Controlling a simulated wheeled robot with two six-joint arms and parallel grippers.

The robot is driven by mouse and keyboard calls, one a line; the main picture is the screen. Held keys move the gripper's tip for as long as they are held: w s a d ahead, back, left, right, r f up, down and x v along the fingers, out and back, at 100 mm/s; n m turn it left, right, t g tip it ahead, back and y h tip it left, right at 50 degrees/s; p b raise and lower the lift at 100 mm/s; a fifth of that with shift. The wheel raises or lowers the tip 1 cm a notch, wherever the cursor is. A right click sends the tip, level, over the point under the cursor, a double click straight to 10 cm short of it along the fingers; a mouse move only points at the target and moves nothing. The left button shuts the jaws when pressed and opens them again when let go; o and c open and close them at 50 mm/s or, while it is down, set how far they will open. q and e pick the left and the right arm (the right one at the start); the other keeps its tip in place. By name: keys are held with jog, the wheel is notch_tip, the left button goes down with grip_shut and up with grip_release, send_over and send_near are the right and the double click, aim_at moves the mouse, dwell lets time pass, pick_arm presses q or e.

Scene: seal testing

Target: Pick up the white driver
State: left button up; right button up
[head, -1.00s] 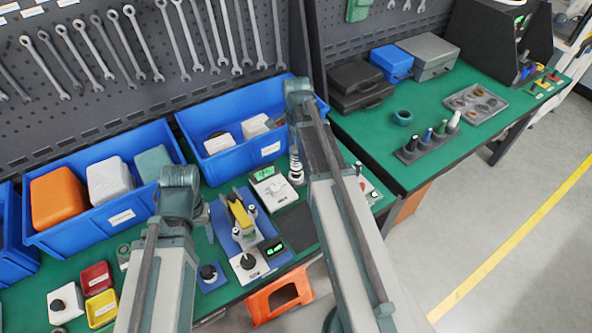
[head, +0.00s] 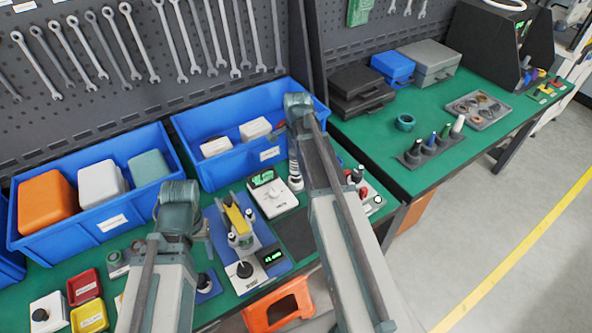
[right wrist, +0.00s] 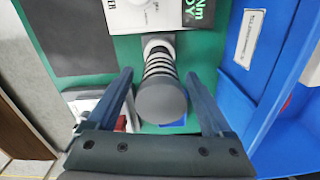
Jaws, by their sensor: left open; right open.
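The white driver (head: 458,124) stands upright at the right end of a dark rack (head: 432,152) on the right-hand bench. Green, blue and dark-topped drivers stand beside it. My right gripper (right wrist: 160,78) is open, with a grey round-ended post with black rings (right wrist: 162,92) between its fingers; I cannot tell if they touch. That post also shows in the head view (head: 295,177), on the left-hand bench, far from the white driver. My left gripper (head: 203,228) is mostly hidden behind its own arm, above the left-hand bench, with nothing visibly held.
Blue bins (head: 262,157) line the back of the left-hand bench. A blue fixture (head: 240,240) and a white meter (head: 272,193) stand in front. The right-hand bench holds cases (head: 360,90), a teal ring (head: 404,122) and a parts tray (head: 480,108), with bare green mat between.

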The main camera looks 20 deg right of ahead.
grip_shut()
jog(key=shift+r, duration=0.1)
dwell(0.4)
